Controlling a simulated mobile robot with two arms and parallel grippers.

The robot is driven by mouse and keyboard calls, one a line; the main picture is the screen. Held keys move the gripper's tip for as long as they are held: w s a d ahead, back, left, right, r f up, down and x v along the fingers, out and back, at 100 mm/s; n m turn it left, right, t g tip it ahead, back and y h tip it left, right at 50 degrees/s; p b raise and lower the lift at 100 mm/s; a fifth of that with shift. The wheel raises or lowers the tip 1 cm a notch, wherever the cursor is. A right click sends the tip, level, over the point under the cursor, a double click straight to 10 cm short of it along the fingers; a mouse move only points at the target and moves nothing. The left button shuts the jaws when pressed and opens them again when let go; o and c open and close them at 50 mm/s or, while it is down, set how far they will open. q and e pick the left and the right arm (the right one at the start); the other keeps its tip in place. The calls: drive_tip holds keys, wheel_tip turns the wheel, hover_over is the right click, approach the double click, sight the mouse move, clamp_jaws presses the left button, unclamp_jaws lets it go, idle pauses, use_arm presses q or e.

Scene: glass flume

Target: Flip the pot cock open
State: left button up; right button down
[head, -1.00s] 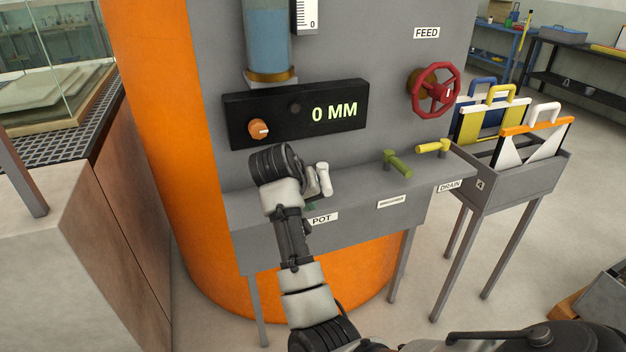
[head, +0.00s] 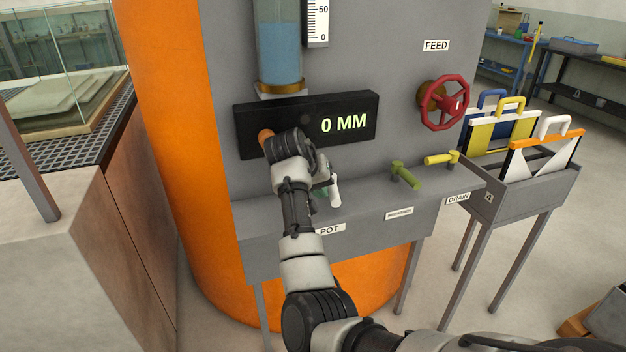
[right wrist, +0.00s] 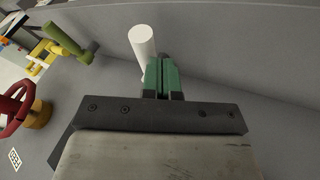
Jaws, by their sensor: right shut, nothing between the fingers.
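The pot cock's white lever (head: 335,193) stands out from the grey ledge above the POT label (head: 330,229). It also shows in the right wrist view as a white cylinder (right wrist: 143,44). My right gripper (head: 321,193) is low at the ledge, just left of the lever in the head view. In the right wrist view its green fingers (right wrist: 163,76) are together and empty, right beside the lever. I cannot tell whether they touch it. The cock's base is partly hidden by the gripper. My left gripper is not in view.
A green cock (head: 405,175) and a yellow cock (head: 440,159) stand further right on the ledge. The red FEED wheel (head: 442,103) is above them. The black display (head: 349,122) reads 0 MM; an orange knob (head: 264,138) is partly behind my arm.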

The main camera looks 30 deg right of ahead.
drive_tip(key=shift+d+f, duration=0.25)
drive_tip(key=shift+f, duration=0.15)
drive_tip(key=n+p, duration=0.1)
drive_tip(key=p, duration=0.1)
drive_tip(key=s+d+t+p, duration=0.1)
drive_tip(key=p, duration=0.1)
drive_tip(key=n+p, duration=0.1)
drive_tip(key=shift+s+d+r+n+t+p, duration=0.2)
drive_tip(key=shift+d+r+n+t+p, duration=0.1)
drive_tip(key=shift+r+p, duration=0.1)
drive_tip(key=shift+s+d+f, duration=0.1)
drive_tip(key=shift+f, duration=0.1)
drive_tip(key=shift+f+n+y, duration=0.15)
drive_tip(key=shift+n+y, duration=0.15)
